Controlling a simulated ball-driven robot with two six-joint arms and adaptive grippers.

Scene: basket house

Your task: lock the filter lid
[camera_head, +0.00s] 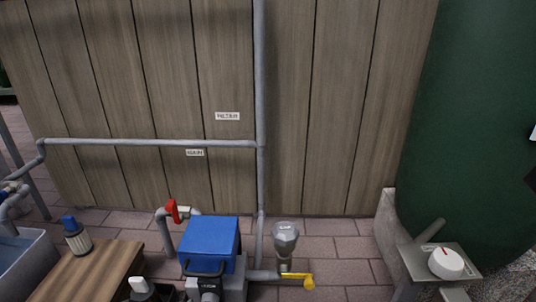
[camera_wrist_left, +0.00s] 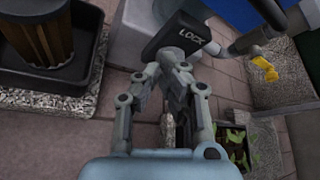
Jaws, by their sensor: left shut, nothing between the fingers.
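A black plate marked LOCK (camera_wrist_left: 182,38) shows at the top middle of the left wrist view. My left gripper (camera_wrist_left: 168,68) is shut and empty, its fingertips close to the lower edge of this plate; I cannot tell whether they touch it. In the head view, a blue box-shaped housing (camera_head: 209,236) stands at the bottom middle with a black handle in front (camera_head: 203,268). I cannot clearly pick out the left gripper in the head view. My right gripper is not in view.
A yellow valve handle (camera_head: 300,280) and a grey clear-topped vessel (camera_head: 285,238) stand right of the housing. A red valve handle (camera_head: 173,211) is behind it. A wooden table (camera_head: 100,275) is at left. A planter (camera_wrist_left: 235,148) lies low right in the wrist view.

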